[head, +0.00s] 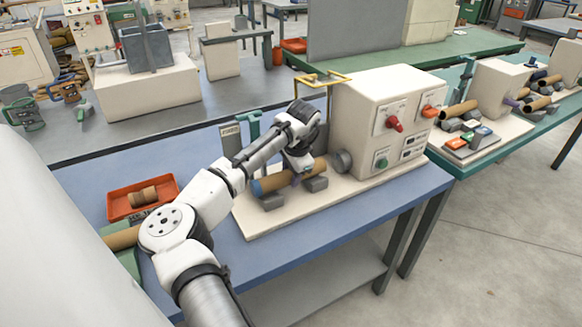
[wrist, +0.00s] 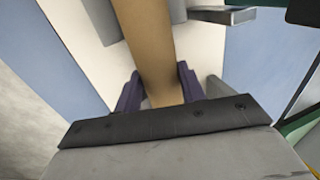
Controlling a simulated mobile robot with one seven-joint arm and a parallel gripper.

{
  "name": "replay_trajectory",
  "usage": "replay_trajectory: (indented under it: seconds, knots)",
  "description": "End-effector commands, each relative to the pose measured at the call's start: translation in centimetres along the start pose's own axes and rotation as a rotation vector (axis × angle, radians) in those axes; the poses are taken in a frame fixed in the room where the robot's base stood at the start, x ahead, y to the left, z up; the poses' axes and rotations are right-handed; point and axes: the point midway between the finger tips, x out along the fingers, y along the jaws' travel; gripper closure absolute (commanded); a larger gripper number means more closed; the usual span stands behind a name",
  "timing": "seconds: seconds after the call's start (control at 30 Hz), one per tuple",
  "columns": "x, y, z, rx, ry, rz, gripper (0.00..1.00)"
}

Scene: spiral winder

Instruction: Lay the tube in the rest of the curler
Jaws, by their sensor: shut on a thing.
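The curler (head: 375,125) is a cream machine box on a cream base plate with a grey round chuck (head: 342,161) on its left side. My gripper (head: 300,176) is at the tube's middle, partly hidden by my wrist. In the wrist view the purple fingers (wrist: 157,92) stand on both sides of the tube (wrist: 150,45) and are shut on it.
An orange tray (head: 122,205) with a brown roll stands at the left of the blue table (head: 345,216). A teal post (head: 254,130) and a yellow-framed bar (head: 322,79) rise behind the curler. A second machine (head: 495,95) with tubes stands at the right.

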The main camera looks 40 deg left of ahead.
Motion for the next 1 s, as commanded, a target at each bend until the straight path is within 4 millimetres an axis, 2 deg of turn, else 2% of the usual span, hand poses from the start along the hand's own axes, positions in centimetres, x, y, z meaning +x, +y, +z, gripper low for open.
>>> replay_trajectory:
  seconds: [0.13,0.4,0.43,0.6,0.87,1.0]
  knots:
    - [0.74,0.20,-0.03,0.000,0.001,-0.001,0.83]
    - [0.79,0.19,-0.01,0.000,0.000,-0.001,0.83]
    - [0.79,0.19,-0.01,0.000,0.000,-0.001,0.56]
    - [0.79,0.19,0.00,0.000,0.000,-0.001,0.35]
    - [0.76,0.20,0.00,0.000,0.000,-0.001,0.35]
    - [-0.10,0.21,-0.04,0.001,0.000,-0.002,0.35]
